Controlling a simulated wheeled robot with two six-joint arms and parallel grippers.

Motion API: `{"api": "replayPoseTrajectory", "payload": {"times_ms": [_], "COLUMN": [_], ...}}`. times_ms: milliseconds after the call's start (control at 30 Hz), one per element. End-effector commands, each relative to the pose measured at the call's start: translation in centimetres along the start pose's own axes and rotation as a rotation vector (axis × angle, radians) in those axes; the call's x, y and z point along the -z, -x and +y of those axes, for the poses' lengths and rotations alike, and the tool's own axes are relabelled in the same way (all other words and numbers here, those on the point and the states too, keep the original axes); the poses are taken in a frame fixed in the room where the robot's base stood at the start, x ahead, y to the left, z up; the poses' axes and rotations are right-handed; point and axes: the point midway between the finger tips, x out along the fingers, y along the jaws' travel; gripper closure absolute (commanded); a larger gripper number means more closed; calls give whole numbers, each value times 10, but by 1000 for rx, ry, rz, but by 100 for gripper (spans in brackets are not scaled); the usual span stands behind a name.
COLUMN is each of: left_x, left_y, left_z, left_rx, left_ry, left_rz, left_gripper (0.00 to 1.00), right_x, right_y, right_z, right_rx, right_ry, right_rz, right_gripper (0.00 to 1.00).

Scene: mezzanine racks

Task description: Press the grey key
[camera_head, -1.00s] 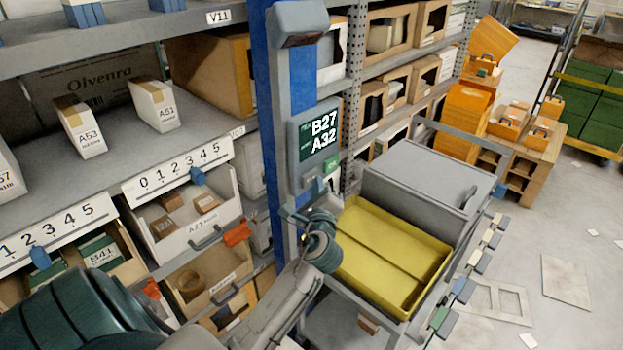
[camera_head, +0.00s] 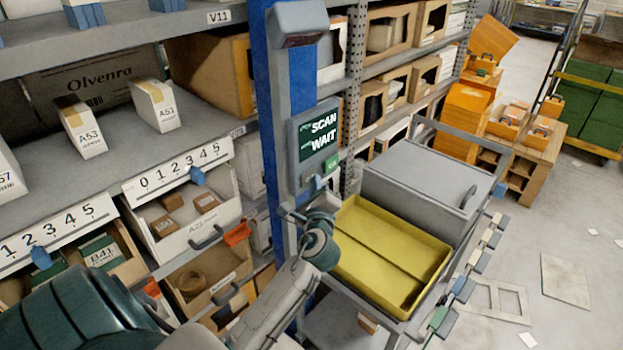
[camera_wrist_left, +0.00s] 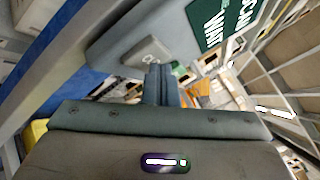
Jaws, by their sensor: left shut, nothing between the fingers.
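A wall terminal on the blue post has a dark green screen (camera_head: 318,135) reading SCAN and WAIT. Below the screen is a green key (camera_head: 331,163). In the left wrist view the grey key (camera_wrist_left: 146,50), with pale marking, sits on the grey panel beside the screen. My right gripper is not in view.
A yellow tray (camera_head: 395,262) and a grey lidded box (camera_head: 420,185) stand on a cart right of the post. Shelves with open bins (camera_head: 190,222) and small boxes fill the left.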

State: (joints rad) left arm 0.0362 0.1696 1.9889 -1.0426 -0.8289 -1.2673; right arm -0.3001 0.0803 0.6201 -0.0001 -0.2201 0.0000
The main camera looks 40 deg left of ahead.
Motion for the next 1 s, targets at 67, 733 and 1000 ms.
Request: {"api": "replayPoseTrajectory", "payload": {"times_ms": [67, 733, 1000], "left_x": [2, 11, 25], "left_y": [2, 16, 34], "left_z": [-2, -11, -24], "left_rx": [-1, 0, -1], "left_ry": [1, 1, 3], "left_rz": [1, 1, 1], "left_gripper": [100, 100, 100], "right_x": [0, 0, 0], "right_y": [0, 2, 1], "right_z": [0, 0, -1], "right_rx": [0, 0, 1], "right_ry": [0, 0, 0], "right_rz": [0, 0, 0], "right_gripper": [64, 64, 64]}}
